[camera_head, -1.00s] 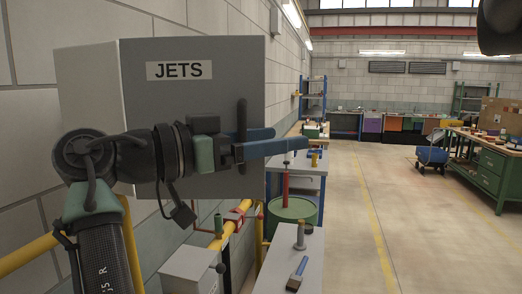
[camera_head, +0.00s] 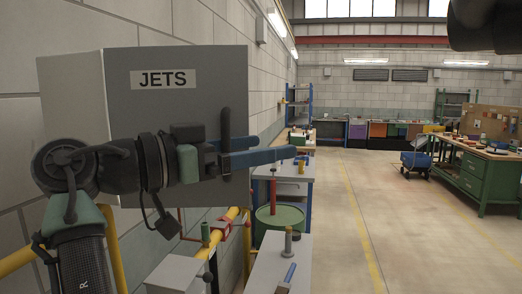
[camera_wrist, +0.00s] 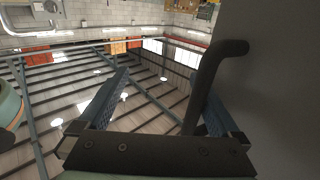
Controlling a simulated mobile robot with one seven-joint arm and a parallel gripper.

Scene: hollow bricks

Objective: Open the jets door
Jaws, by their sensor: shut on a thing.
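The jets door (camera_head: 185,108) is the flat grey front of a box beside the left wall, with a black-on-white JETS label (camera_head: 163,78). A dark upright handle (camera_head: 225,125) is near its right edge. My gripper (camera_head: 276,147) reaches across the door from the left, its blue fingers at the handle and pointing right. In the wrist view, the dark bent handle (camera_wrist: 209,75) rises between the fingers of my gripper (camera_wrist: 166,90), close to the right finger. My gripper is shut on the handle. I cannot tell whether the door is ajar.
Yellow pipes (camera_head: 225,222) and a red fitting run along the wall below the box. A grey bench (camera_head: 282,262) and a green drum (camera_head: 278,218) stand to its right. Open floor (camera_head: 345,225) lies further right, with a green workbench (camera_head: 480,180) beyond.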

